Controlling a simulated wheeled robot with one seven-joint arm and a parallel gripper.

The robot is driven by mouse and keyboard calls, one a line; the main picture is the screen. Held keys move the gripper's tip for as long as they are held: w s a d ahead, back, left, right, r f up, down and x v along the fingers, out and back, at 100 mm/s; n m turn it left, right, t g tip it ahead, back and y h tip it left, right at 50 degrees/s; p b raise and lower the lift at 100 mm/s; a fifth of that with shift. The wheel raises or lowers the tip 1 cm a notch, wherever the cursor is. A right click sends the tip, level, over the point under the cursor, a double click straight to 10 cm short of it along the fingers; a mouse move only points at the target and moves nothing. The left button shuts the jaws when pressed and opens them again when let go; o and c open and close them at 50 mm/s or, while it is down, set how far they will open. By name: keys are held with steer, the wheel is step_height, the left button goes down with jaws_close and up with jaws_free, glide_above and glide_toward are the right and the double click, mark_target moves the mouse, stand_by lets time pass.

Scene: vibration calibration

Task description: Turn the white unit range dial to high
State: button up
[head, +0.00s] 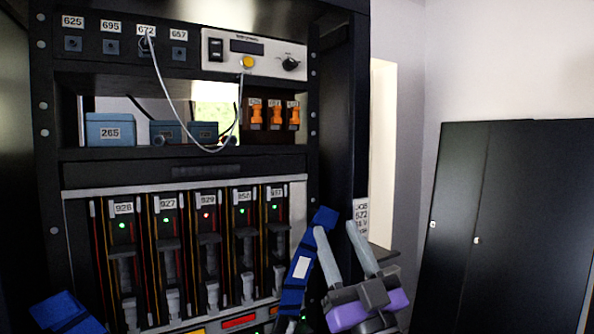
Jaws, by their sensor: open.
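The white unit (224,64) is at the top right of the black rack. Its black range dial (290,63) sits at the unit's right end; its pointer and lettering are too small to read. The unit also has a dark display, a black rocker switch (216,50) at its left and a yellow button (248,62). My gripper (334,226) is at the lower right, in front of the rack's right post, below and to the right of the dial. Its two grey fingers point up, apart and empty. It touches nothing that I can see.
A grey cable (166,90) loops from port 672 to the white unit. Blue boxes (109,130) and orange switches (274,115) fill the shelf below. Numbered modules (207,255) stand lower. A black cabinet (507,220) stands at the right. The space before the dial looks clear.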

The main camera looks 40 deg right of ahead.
step_height(320, 180, up, 19)
steer(key=d+n+t+y+p, duration=0.1)
steer(key=d+n+t+y, duration=0.2)
steer(key=n+y, duration=0.45)
steer(key=w+a+r+n+g+y+p, duration=0.1)
steer(key=w+a+r+n+g+y, duration=0.15)
steer(key=r+n, duration=0.65)
steer(key=w+a+r+n+g+y+p, duration=0.1)
steer(key=a+r+n+g+y+p, duration=0.15)
steer(key=r+n, duration=0.65)
steer(key=n+g+h, duration=0.5)
steer(key=h, duration=0.2)
glide_toward(294, 62)
steer(key=w, duration=0.1)
steer(key=p+x, duration=0.2)
steer(key=x, duration=0.6)
steer(key=shift+s+d, duration=0.1)
steer(key=shift+d, duration=0.1)
jaws_close()
